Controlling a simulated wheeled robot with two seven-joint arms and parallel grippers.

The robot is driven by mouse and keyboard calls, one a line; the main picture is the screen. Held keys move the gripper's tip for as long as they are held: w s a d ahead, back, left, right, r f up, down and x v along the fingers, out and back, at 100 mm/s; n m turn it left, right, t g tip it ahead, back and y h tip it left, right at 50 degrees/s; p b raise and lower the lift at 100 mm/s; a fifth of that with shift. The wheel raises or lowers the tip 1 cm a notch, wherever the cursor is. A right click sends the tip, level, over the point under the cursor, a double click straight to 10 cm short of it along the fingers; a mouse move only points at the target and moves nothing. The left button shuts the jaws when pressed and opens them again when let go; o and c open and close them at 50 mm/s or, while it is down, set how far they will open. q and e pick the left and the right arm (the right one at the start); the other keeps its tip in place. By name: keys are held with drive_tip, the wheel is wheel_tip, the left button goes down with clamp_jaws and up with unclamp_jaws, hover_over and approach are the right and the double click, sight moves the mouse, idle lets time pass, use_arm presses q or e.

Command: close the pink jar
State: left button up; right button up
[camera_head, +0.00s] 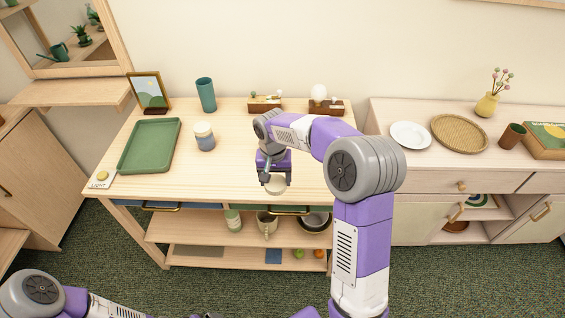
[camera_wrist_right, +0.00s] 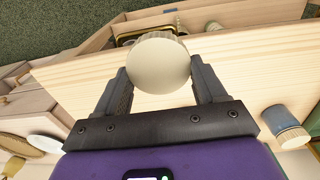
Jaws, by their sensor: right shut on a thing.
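My right gripper (camera_head: 275,177) is shut on a round cream lid (camera_head: 276,188) above the front part of the wooden table (camera_head: 185,185). In the right wrist view the lid (camera_wrist_right: 158,66) sits between the two fingers, its pale round face toward the camera and a ridged rim showing at the top. No pink jar can be made out in either view; my right arm covers part of the table. My left arm comes in at the bottom left, with its gripper out of the picture.
A blue-grey jar with a cream lid (camera_head: 205,138) stands left of my right gripper. A side cabinet (camera_head: 388,110) stands right. The table's middle left is clear.

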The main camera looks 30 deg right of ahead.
drive_tip(key=s+a+f+n+b, duration=0.1)
drive_tip(key=s+a+f+n, duration=0.2)
drive_tip(key=f, duration=0.4)
drive_tip(key=s+a+f+n+b, duration=0.2)
drive_tip(key=s+a+f+n, duration=0.1)
drive_tip(key=a+f, duration=0.3)
drive_tip(key=shift+s+a+f, duration=0.15)
drive_tip(key=shift+s+f, duration=0.2)
drive_tip(key=shift+s, duration=0.35)
